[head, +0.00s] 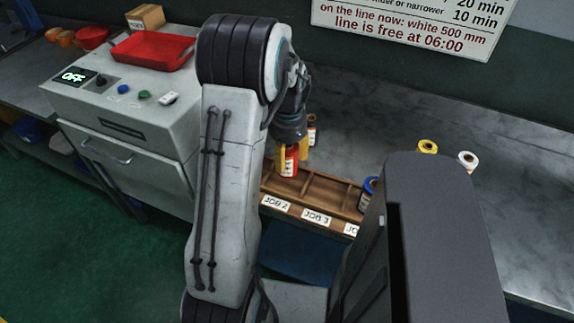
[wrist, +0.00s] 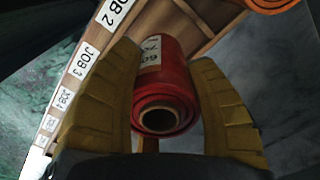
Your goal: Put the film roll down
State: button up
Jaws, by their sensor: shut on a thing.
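A red film roll (head: 289,164) with a white label stands roughly upright between the yellow fingers of my gripper (head: 292,156). In the wrist view the roll (wrist: 165,85) shows its open core end towards the camera, with my gripper's fingers (wrist: 163,62) shut on its two sides. The roll is at the wooden rack (head: 325,192), near the compartments behind the JOB 2 and JOB 3 labels. The rack's edge and dividers also show behind the roll in the wrist view (wrist: 195,22). Whether the roll's lower end touches the rack floor is hidden.
A blue roll (head: 368,190) stands at the rack's right, partly behind my body. An orange-ended roll (head: 311,130) stands behind my gripper. Yellow (head: 427,147) and white (head: 467,160) rolls stand on the grey bench (head: 375,130). A machine with a red tray (head: 152,50) is at left.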

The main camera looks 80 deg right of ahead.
aim_at(287, 167)
jog(key=shift+f, duration=2.05)
jog(key=shift+f, duration=0.15)
jog(key=o, duration=1.2)
notch_tip(287, 167, up, 12)
jog(key=shift+r+p, duration=0.15)
jog(key=shift+p, duration=0.2)
jog(key=shift+w, duration=0.15)
